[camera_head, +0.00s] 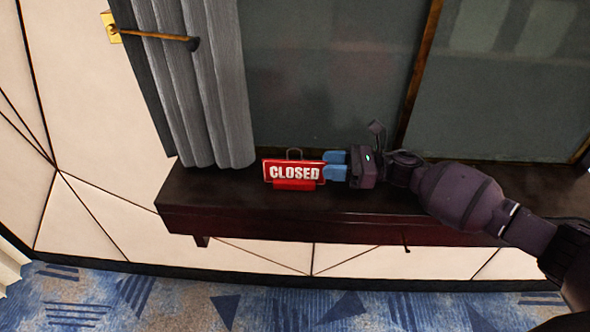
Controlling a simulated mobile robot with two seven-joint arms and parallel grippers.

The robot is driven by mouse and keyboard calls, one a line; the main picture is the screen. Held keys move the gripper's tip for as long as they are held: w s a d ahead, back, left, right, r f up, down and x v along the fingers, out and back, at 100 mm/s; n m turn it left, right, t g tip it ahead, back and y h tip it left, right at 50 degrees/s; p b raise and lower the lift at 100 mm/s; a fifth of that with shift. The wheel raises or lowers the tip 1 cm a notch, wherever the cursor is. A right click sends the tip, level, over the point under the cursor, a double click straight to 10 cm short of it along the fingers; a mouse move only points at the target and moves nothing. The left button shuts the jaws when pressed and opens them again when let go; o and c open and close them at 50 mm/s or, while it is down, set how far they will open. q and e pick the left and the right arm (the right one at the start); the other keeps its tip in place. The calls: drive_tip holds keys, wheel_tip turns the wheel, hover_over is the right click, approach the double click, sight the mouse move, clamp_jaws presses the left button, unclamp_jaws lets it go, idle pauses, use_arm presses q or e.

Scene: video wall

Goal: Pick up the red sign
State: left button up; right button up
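The red sign (283,173) with white letters reading "CLOSED" stands upright on the dark wooden shelf (225,212), on a small red foot. A thin loop shows above its top edge. My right gripper (335,165) comes in from the right, and its blue fingertips are at the sign's right edge. My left gripper is not in view.
A grey curtain (205,80) hangs just behind and left of the sign, down to the shelf. A dark glass panel (330,70) stands behind the shelf. The shelf is bare left of the sign. Patterned blue carpet (180,305) lies below.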

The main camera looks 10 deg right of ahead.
sight(314, 165)
drive_tip(key=p+x, duration=0.1)
drive_tip(key=x, duration=0.3)
drive_tip(key=shift+w+a+f, duration=0.1)
clamp_jaws()
